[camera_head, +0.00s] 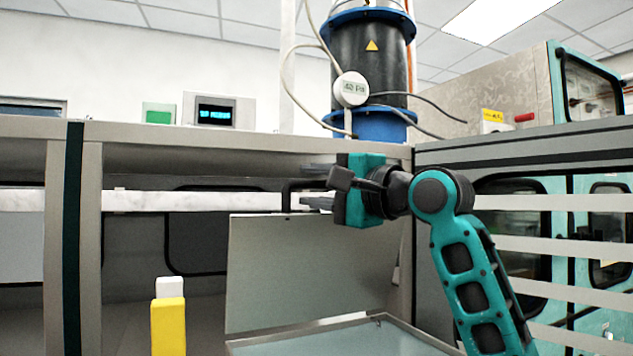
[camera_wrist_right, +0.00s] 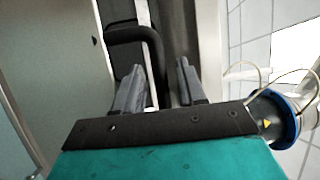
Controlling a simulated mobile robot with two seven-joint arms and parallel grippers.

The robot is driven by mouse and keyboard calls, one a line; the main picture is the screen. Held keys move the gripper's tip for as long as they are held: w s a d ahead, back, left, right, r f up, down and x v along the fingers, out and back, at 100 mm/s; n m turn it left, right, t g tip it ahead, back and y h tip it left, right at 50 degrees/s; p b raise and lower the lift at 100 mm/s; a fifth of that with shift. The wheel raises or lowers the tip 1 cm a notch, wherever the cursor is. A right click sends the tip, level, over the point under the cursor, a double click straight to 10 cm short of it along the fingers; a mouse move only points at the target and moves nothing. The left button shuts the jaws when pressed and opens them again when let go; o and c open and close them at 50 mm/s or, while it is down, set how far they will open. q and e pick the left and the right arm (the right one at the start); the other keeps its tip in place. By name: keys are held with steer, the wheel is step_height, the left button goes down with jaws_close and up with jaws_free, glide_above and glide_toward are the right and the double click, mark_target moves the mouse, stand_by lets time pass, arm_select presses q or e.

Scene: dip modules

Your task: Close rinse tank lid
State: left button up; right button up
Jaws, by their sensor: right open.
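The rinse tank lid (camera_head: 290,265) stands raised and nearly upright at the back of the rinse tank (camera_head: 395,337), whose metal rim shows at the bottom. A black handle (camera_head: 286,196) sits at the lid's top edge; it also shows in the wrist view (camera_wrist_right: 157,55). My right gripper (camera_head: 318,187) is at this handle from the right. In the wrist view its two grey fingers (camera_wrist_right: 160,75) are apart, and a bar of the handle appears between them, closer to the left finger. Whether either finger touches it I cannot tell. My left gripper is in no view.
A yellow bottle with a white cap (camera_head: 168,325) stands left of the lid. A grey shelf (camera_head: 240,142) runs behind and above the gripper. A black cylinder with blue bands (camera_head: 372,65) rises above it. A slatted teal-framed cabinet (camera_head: 540,217) is at right.

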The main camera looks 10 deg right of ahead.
steer(key=shift+c, duration=0.2)
jaws_close()
stand_by(0.5)
